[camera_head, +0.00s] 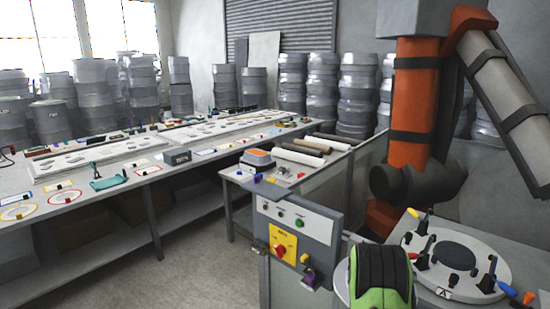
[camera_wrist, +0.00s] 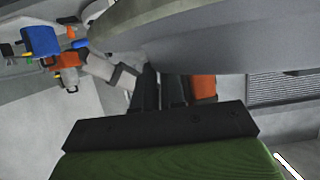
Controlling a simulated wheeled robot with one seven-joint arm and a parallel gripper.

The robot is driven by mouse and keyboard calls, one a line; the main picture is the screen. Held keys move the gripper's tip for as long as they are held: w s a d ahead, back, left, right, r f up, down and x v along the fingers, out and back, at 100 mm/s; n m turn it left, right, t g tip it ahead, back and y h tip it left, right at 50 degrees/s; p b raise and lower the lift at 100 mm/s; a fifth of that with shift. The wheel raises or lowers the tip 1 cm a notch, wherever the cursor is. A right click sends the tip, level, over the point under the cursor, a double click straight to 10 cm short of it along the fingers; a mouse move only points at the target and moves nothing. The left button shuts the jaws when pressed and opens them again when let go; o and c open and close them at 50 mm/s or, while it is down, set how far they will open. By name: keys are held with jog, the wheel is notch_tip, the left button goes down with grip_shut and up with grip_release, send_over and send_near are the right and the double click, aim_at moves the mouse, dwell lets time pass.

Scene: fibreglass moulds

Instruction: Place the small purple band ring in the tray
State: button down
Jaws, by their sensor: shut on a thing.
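My gripper shows in the wrist view (camera_wrist: 159,72) as two dark fingers close together beyond a black bar and a green body. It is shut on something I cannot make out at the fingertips. A large grey curved surface (camera_wrist: 210,40) fills the top of that view near the fingers. I cannot pick out the small purple band ring for certain. A small purple item (camera_head: 308,278) shows beside the control panel, too small to identify. An orange-rimmed tray-like container (camera_head: 257,159) stands on the near bench; I cannot tell whether it is the tray.
A control box (camera_head: 297,228) with buttons stands at the near bench's front. A round fixture (camera_head: 458,256) with coloured clamps is at right. An orange robot arm (camera_head: 412,95) stands behind it. A long table (camera_head: 105,222) holds white panels. Bare floor (camera_head: 190,265) lies between.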

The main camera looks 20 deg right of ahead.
jog(key=w+a+f+n+t+y+b, duration=0.2)
jog(key=w+a+f+n+t+y, duration=0.25)
jog(key=a, duration=0.65)
jog(key=w+a+f+n+t+y+b, duration=0.1)
jog(key=w+a+f+n+y+b, duration=0.15)
jog(key=w+a+f, duration=0.6)
jog(key=s+a+f+n+t+y+b, duration=0.1)
jog(key=a+f+n+y, duration=0.1)
jog(key=a, duration=0.9)
jog(key=s+a+f+n+t+y+b, duration=0.1)
jog(key=s+a+f+n+y, duration=0.1)
jog(key=a, duration=0.9)
jog(key=shift+s+f+n+y+b, duration=0.2)
jog(key=shift+n+y+b, duration=0.15)
jog(key=shift+n, duration=0.35)
jog(key=shift+w, duration=0.1)
